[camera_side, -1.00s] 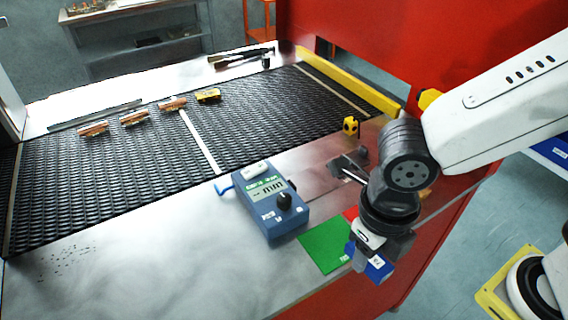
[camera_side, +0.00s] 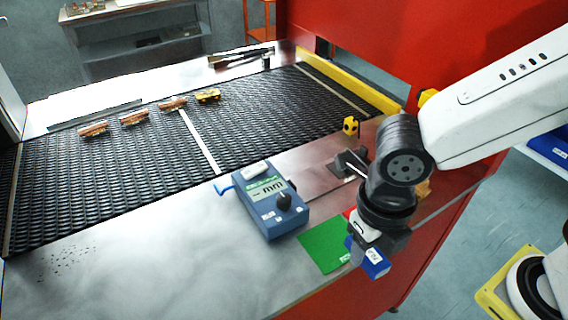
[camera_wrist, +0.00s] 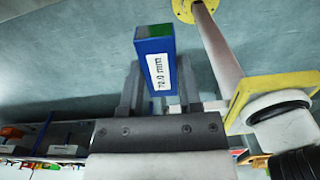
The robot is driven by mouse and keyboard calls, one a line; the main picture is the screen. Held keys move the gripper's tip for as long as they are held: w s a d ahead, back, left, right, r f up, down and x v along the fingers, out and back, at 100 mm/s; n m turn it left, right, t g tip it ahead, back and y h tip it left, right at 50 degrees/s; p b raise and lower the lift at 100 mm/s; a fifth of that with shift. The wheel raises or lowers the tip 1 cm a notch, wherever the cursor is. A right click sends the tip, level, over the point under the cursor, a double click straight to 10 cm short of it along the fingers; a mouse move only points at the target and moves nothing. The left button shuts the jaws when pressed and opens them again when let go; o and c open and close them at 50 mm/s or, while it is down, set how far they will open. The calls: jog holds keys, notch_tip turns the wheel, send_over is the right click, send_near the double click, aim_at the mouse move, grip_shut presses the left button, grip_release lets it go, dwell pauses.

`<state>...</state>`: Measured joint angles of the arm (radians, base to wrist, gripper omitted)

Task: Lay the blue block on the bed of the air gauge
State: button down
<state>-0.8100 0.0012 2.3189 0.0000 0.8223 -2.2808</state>
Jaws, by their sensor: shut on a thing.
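The blue block (camera_wrist: 158,65) is in the jaws of my gripper (camera_wrist: 160,90). In the wrist view it has a white label reading 70.0 mm and a green patch at its far end. In the side view the block (camera_side: 377,264) hangs tilted beside the green patch, near the table's front right edge. My gripper (camera_side: 366,246) partly hides it. The air gauge appears to be the blue unit (camera_side: 272,203) with an mm display and a black knob, left of my gripper. A dark fixture (camera_side: 349,163) stands behind it; I cannot tell which part is the bed.
A green patch (camera_side: 325,246) lies right of the blue unit, with a red patch partly hidden beside it. The black mesh belt (camera_side: 130,170) carries several small parts. A yellow-black item (camera_side: 350,125) stands near the belt.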

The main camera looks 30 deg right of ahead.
jog(key=w+d+f+m, duration=0.2)
jog(key=w+d+m, duration=0.4)
jog(key=m, duration=0.5)
jog(key=w+d+f+m, duration=0.3)
jog(key=w+d+m, duration=0.3)
jog(key=m, duration=0.5)
jog(key=w+d+f+m, duration=0.2)
jog(key=w+d+m, duration=0.4)
jog(key=m, duration=0.6)
jog(key=shift+w+d+f, duration=0.1)
jog(key=shift+d+f, duration=0.1)
jog(key=shift+d, duration=0.45)
jog(key=shift+d+f, duration=0.2)
jog(key=shift+d, duration=0.45)
jog(key=shift+w+d+f+m, duration=0.15)
jog(key=shift+w+d+m, duration=0.05)
jog(key=shift+d+m, duration=0.45)
jog(key=shift+a, duration=0.2)
jog(key=s+a+r+m, duration=0.6)
jog(key=a+r+m, duration=0.3)
jog(key=m, duration=0.9)
jog(key=shift+r, duration=0.15)
